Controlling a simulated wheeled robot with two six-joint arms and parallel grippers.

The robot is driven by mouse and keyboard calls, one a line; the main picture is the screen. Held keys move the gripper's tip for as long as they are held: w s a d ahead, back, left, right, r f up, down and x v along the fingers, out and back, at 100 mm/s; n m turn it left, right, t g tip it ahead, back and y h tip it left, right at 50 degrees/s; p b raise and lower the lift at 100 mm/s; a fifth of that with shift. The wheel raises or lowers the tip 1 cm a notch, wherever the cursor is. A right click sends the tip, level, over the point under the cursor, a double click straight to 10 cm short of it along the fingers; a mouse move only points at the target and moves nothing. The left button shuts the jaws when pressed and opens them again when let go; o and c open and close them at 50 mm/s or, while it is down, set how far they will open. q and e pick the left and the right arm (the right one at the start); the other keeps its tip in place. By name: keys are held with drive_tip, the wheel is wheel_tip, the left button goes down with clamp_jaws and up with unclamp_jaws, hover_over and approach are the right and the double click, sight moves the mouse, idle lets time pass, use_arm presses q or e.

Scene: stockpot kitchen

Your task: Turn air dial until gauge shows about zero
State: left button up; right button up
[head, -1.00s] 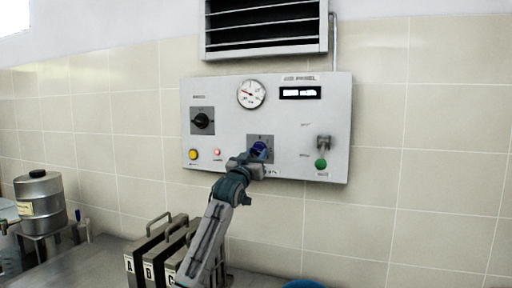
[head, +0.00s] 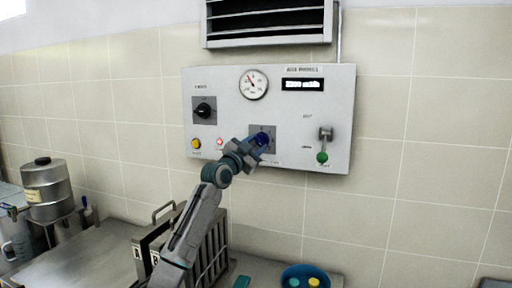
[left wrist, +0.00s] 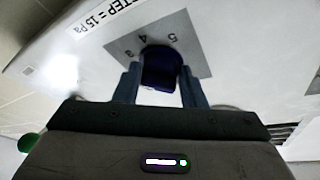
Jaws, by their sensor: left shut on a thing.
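The air dial, a dark blue knob (head: 263,138), sits on a grey plate at the lower middle of the wall panel (head: 320,110). My left gripper (head: 259,142) reaches it from below and is shut on it. In the left wrist view the dial (left wrist: 161,70) lies between the two fingers (left wrist: 160,88), by the numbers 3, 4 and 5 and a label "STEP = 15 Pa". The round white gauge (head: 253,84) is above the dial; its reddish needle points up and left. Its numbers are too small to read. My right gripper is not in view.
The panel also holds a black knob (head: 204,110), a yellow button (head: 196,143), a small red light (head: 220,142), a green-tipped lever (head: 322,157) and a display (head: 303,84). Below are metal holders (head: 216,248), a blue bowl (head: 312,270) and a steel pot (head: 44,188).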

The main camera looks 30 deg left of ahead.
use_arm(q)
drive_tip(key=shift+r, duration=0.1)
drive_tip(key=o, duration=1)
drive_tip(key=shift+s+a+f+b, duration=0.1)
drive_tip(key=shift+s+f+b, duration=0.2)
drive_tip(key=shift+s, duration=0.05)
drive_tip(key=shift+b+v, duration=2.25)
drive_tip(key=shift+v, duration=2.7)
drive_tip(key=shift+r, duration=0.1)
